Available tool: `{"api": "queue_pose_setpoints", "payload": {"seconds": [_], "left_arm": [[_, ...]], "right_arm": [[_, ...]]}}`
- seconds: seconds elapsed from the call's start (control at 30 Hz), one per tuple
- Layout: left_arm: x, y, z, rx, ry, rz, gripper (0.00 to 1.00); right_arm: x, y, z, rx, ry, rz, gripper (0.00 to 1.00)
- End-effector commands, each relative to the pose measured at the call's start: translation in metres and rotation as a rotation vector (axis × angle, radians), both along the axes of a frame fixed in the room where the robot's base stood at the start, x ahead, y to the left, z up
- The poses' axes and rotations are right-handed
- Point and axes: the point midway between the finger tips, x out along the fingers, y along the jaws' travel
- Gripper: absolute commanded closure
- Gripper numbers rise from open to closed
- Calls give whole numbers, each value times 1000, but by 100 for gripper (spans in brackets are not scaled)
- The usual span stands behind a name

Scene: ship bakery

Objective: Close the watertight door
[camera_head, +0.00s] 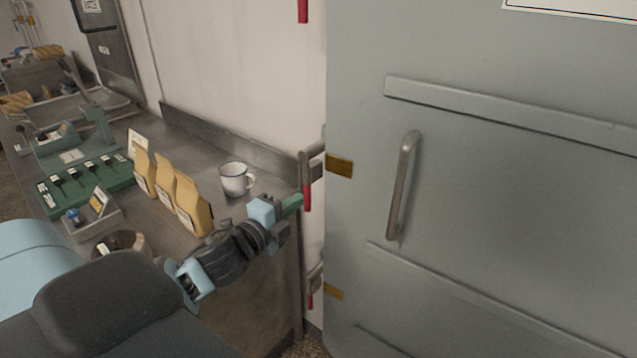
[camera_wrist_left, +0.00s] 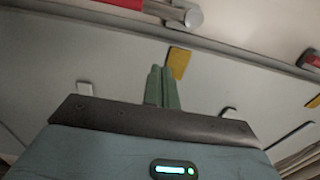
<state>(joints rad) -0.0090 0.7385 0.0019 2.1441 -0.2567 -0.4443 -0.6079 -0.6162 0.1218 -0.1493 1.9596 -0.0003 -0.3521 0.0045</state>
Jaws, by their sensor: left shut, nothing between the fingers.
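The watertight door (camera_head: 500,190) is a large grey panel filling the right of the head view. A long vertical handle (camera_head: 402,186) and horizontal ribs are on its face, with brass-coloured pads (camera_head: 340,165) by its left edge. My left gripper (camera_head: 292,205) is shut and empty, its green fingertips just left of the door's edge, near a red-tipped lever (camera_head: 306,183) on the frame. In the left wrist view the shut fingers (camera_wrist_left: 161,88) point toward a yellow pad (camera_wrist_left: 178,63) on the grey door panel (camera_wrist_left: 110,62). I cannot tell whether they touch it. My right gripper is not in view.
A steel counter (camera_head: 210,160) runs along the wall at left. It holds a white mug (camera_head: 235,179), brown paper bags (camera_head: 180,195), a green rack (camera_head: 90,185) and small bins. The left arm reaches over its front. Another red-tipped lever (camera_head: 314,285) sits lower on the frame.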

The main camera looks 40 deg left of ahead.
Motion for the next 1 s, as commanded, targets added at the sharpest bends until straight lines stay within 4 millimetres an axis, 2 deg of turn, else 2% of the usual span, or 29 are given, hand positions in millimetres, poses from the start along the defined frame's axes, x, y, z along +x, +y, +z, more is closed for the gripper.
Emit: {"api": "queue_pose_setpoints", "payload": {"seconds": [0.6,0.8,1.0], "left_arm": [[83,-1,3,0,-4,1,100],[95,-2,1,-1,-2,-1,100],[97,-2,0,0,-1,-1,100]], "right_arm": [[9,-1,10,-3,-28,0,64],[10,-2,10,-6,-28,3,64],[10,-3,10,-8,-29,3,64]]}}
